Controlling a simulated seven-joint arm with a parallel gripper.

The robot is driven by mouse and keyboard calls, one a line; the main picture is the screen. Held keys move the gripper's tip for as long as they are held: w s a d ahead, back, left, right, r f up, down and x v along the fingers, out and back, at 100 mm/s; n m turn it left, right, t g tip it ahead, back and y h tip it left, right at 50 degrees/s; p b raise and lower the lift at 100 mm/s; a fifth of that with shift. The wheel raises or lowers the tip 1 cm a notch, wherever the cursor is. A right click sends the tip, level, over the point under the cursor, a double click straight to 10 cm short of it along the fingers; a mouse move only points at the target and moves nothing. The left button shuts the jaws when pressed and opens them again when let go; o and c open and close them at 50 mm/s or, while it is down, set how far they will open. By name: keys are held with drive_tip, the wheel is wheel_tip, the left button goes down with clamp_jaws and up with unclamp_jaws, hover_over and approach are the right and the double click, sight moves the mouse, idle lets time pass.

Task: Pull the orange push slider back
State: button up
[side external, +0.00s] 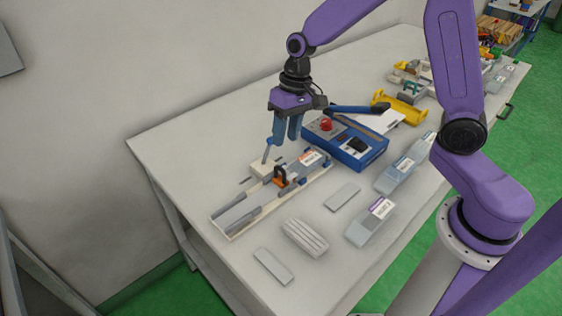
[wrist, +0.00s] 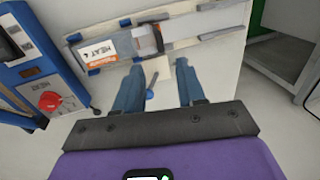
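The orange push slider (side external: 281,177) stands on a long, pale track fixture (side external: 226,232) on the table, at the end of a grey pack (side external: 304,163) with an orange-edged label. In the wrist view the pack (wrist: 124,48) lies along the fixture, and an orange strip that may be the slider (wrist: 159,38) shows at its right end. My gripper (side external: 286,142) hangs above the table behind the fixture, pointing down. In the wrist view its two blue fingers (wrist: 158,72) are apart with nothing between them gripped. It is not touching the slider.
A thin lever with a blue knob (side external: 268,145) stands beside the fixture, close to my fingers. A white ribbed block (side external: 305,238), flat plates and clear packs (side external: 370,222) lie in front.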

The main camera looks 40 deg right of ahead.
sight(280, 167)
drive_tip(key=f, duration=0.3)
drive_tip(key=a+f, duration=0.1)
drive_tip(key=f, duration=0.4)
drive_tip(key=shift+a+f, duration=0.3)
drive_tip(key=shift+a, duration=0.05)
clamp_jaws()
